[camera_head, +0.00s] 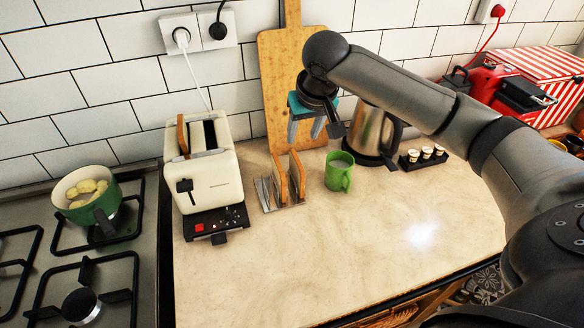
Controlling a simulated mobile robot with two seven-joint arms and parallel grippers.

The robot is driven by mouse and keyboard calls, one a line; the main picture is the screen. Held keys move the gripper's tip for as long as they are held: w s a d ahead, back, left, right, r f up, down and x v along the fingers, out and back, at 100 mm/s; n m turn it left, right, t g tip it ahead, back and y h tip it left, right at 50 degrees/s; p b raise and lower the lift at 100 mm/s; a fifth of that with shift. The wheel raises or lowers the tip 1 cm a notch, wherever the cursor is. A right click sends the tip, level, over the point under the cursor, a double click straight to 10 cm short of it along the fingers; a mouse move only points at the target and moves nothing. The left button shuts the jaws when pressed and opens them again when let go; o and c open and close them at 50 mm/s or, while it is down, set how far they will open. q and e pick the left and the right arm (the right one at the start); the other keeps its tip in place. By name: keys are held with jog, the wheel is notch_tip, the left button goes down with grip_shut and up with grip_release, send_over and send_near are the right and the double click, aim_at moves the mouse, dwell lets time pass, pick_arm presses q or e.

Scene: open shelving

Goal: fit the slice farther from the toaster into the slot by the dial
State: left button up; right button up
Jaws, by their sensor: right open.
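The cream toaster (221,180) stands at the left of the counter. A bread slice (183,135) sticks up from its left slot; its right slot (210,133) looks dark and empty. A small metal rack (266,196) right of the toaster holds two upright slices. The nearer slice (279,183) is on the left, and the farther slice (297,176) is on the right. My right gripper (306,134) is open and empty, pointing down above and behind the rack, apart from the slices. I cannot clearly make out the dial. My left gripper is not in view.
A green mug (339,172) stands just right of the rack, with a steel kettle (371,132) behind it. A wooden board (282,75) leans on the wall. Small cups sit on a black tray (424,159). The front right counter is clear.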

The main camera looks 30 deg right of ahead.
jog(key=b, duration=0.2)
send_near(297, 159)
jog(key=x, duration=0.5)
jog(key=shift+s+a+f, duration=0.15)
jog(key=shift+a+f, duration=0.05)
jog(key=shift+a, duration=0.15)
jog(key=shift+d+b+x, duration=0.2)
jog(key=shift+x, duration=1.2)
jog(key=shift+d+b+x, duration=0.15)
jog(key=shift+d+x, duration=0.05)
jog(key=shift+x, duration=1.15)
jog(key=shift+w+r, duration=0.1)
jog(key=shift+w, duration=0.1)
jog(key=shift+f+p, duration=0.25)
jog(key=shift+p, duration=0.15)
grip_shut()
